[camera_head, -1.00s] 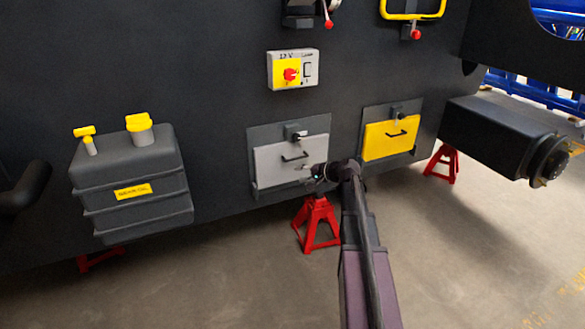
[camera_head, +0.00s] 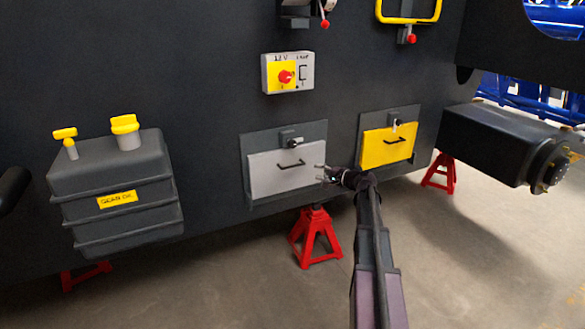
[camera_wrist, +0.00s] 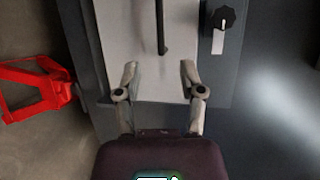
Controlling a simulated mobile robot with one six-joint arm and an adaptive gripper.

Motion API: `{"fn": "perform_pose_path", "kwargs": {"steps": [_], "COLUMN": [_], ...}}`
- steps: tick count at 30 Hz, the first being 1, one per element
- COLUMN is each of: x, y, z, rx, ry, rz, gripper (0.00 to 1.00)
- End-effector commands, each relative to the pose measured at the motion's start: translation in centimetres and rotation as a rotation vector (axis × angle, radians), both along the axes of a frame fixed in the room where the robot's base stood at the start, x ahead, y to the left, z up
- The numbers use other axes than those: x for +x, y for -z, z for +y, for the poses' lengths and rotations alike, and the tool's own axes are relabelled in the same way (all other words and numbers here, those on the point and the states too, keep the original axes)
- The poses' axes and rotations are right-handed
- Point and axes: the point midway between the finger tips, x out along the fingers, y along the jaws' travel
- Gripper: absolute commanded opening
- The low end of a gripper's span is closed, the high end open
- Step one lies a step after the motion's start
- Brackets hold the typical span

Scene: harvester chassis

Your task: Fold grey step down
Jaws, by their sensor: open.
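The grey step (camera_head: 270,178) stands upright, folded against a dark backing plate on the chassis, with a black bar handle (camera_head: 291,164) on its face. A dark knob latch (camera_head: 291,144) sits above it. In the wrist view the grey step (camera_wrist: 120,40) fills the upper middle, with its handle (camera_wrist: 161,28) pointing toward me and the knob (camera_wrist: 222,18) at upper right with a pale tab. My gripper (camera_head: 322,174) is at the step's right edge in the head view. In the wrist view my gripper (camera_wrist: 158,68) is open, nothing between its fingertips, short of the handle.
A yellow step (camera_head: 388,148) with its own latch is to the right. A red jack stand (camera_head: 315,240) stands below the grey step. A 12 V switch box (camera_head: 288,73) is above, and a gear oil tank (camera_head: 115,190) is to the left. The floor in front is open.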

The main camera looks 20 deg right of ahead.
Motion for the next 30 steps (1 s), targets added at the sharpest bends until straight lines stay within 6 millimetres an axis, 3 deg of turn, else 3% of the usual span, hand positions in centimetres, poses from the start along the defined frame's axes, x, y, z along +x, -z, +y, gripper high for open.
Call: {"fn": "perform_pose_path", "kwargs": {"steps": [11,30], "x": [2.8,11.0], "y": [0.6,2.3], "z": [1.3,5.2], "rx": [-0.001,-0.001], "ry": [-0.003,-0.004], "rz": [0.001,0.001], "gripper": [0.51,0.51]}}
